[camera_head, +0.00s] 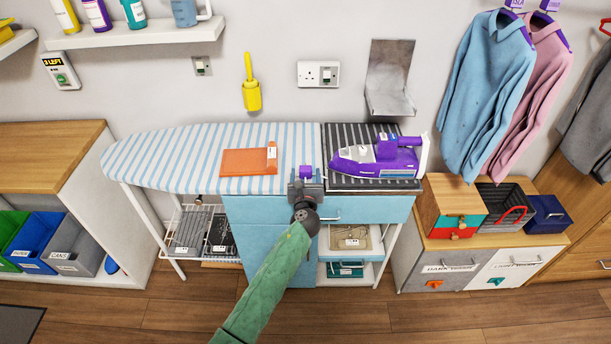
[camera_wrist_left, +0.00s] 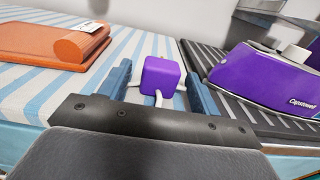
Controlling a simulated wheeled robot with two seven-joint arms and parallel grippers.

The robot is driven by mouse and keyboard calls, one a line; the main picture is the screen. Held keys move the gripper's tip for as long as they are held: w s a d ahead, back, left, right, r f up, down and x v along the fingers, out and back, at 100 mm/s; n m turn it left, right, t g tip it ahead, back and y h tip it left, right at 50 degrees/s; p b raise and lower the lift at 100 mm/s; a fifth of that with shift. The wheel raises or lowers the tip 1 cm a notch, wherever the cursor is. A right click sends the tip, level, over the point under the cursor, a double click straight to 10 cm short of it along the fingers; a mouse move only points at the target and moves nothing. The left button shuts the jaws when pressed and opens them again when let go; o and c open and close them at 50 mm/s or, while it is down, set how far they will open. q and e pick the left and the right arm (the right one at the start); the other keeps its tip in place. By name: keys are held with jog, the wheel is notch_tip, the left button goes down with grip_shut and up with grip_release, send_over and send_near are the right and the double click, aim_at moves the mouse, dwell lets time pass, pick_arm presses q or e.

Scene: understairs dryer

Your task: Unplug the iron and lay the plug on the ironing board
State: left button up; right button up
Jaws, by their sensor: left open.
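The purple plug (camera_head: 306,171) is a small cube at the front edge area of the blue-and-white striped ironing board (camera_head: 190,160). In the left wrist view the plug (camera_wrist_left: 160,77) sits between the two spread fingers of my left gripper (camera_wrist_left: 158,84), with gaps on both sides and white bits below it. My left gripper (camera_head: 306,187) is open at the board's front. The purple iron (camera_head: 375,158) lies on the dark striped rest (camera_head: 345,183) at the board's right end. The wall socket (camera_head: 318,74) shows no plug in it. My right gripper is not in view.
An orange folded item (camera_head: 248,162) with a tag lies on the board, left of the plug. A grey metal holder (camera_head: 389,80) and a yellow brush holder (camera_head: 251,94) are on the wall. The board's left end is clear.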

pick_arm(q)
jog(key=shift+s, duration=0.1)
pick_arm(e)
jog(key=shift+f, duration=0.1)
pick_arm(q)
jog(key=shift+s+f, duration=0.1)
jog(key=shift+s, duration=0.2)
jog(key=s+b, duration=0.1)
jog(key=s, duration=0.6)
jog(key=shift+b, duration=0.4)
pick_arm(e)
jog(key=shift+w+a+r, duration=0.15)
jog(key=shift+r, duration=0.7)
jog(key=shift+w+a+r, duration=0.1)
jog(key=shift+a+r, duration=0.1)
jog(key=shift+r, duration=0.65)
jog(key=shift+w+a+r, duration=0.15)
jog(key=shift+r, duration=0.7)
